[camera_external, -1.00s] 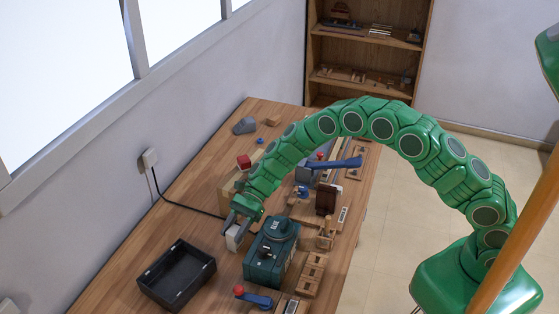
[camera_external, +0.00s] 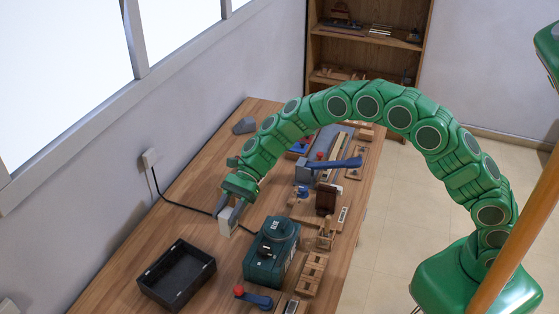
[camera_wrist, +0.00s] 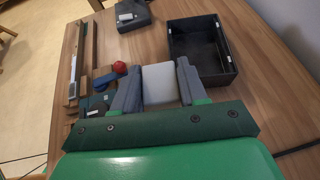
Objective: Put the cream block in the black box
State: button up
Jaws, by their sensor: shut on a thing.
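The cream block (camera_external: 226,222) is pale and box-shaped. My gripper (camera_external: 230,213) is shut on it and holds it above the wooden table, a little beyond the black box. In the wrist view the cream block (camera_wrist: 158,84) sits between the two grey fingers of my gripper (camera_wrist: 156,88). The black box (camera_external: 150,288) is open-topped and stands on the near left of the table. It looks empty. It also shows in the wrist view (camera_wrist: 199,80), to the right of and past the block.
A dark teal machine (camera_external: 265,268) stands right of the black box. A red-topped blue lever (camera_external: 258,300) lies at the near edge. A black cable (camera_external: 185,206) runs from the wall. Bare table (camera_external: 115,275) lies around the box.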

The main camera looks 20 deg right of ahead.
jog(key=s+a+r+n+g+h, duration=0.1)
jog(key=s+a+r, duration=0.3)
jog(key=s, duration=0.5)
send_over(179, 280)
notch_tip(179, 280, down, 11)
jog(key=shift+d, duration=0.2)
dwell(0.3)
jog(key=shift+a+f, duration=0.2)
jog(key=shift+f, duration=1.4)
jog(key=shift+f, duration=0.1)
jog(key=o, duration=1.1)
